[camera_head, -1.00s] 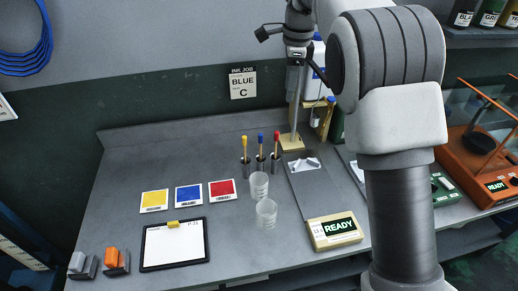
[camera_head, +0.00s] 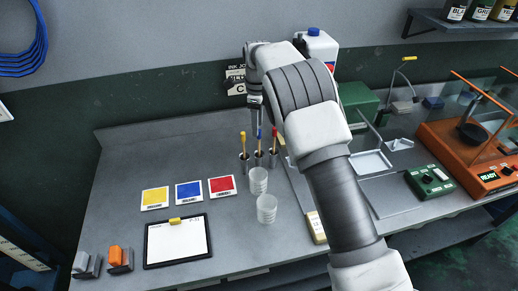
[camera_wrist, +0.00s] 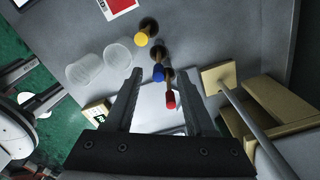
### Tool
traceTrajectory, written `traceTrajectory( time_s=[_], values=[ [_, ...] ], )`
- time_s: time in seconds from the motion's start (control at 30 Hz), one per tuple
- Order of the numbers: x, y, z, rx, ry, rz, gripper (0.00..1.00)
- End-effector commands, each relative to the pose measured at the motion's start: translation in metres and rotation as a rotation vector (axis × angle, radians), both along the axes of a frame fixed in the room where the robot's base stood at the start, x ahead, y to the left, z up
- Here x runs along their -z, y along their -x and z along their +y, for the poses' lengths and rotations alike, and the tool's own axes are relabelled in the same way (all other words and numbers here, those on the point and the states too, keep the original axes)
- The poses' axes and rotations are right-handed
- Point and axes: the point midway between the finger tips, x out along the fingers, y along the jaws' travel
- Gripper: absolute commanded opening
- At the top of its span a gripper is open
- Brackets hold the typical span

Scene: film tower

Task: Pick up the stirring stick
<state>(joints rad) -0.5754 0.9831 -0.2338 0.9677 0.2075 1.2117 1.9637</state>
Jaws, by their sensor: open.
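Three thin sticks with coloured ends stand upright in small dark holders at the back of the bench: yellow (camera_head: 243,139), blue (camera_head: 260,135) and red (camera_head: 275,134). The frames do not label any of them as the stirring stick. In the wrist view the yellow end (camera_wrist: 141,39), blue end (camera_wrist: 158,71) and red end (camera_wrist: 170,99) form a line. My gripper (camera_wrist: 161,76) is open and empty above them. The blue and red ends appear between its fingers in that view; depth is unclear. In the head view my gripper (camera_head: 256,118) points down above the holders.
Two clear cups (camera_head: 258,180) (camera_head: 266,208) stand just in front of the holders. Yellow, blue and red cards and a clipboard (camera_head: 150,244) lie to the left. A wooden stand with a metal rod (camera_wrist: 238,108) is close right of my gripper in the wrist view.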

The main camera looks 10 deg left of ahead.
Motion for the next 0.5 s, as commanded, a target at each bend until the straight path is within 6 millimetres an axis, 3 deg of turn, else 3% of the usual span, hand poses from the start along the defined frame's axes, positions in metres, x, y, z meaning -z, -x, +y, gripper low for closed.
traceTrajectory(
  time_s=[0.1, 0.37, 0.5],
  values=[
    [0.016, 0.0, 0.0, 0.0, 0.0, 0.001, 0.55],
    [0.034, 0.001, -0.002, 0.0, 0.001, 0.002, 0.55],
    [0.056, 0.003, -0.006, 0.001, 0.002, 0.003, 0.55]
  ],
)
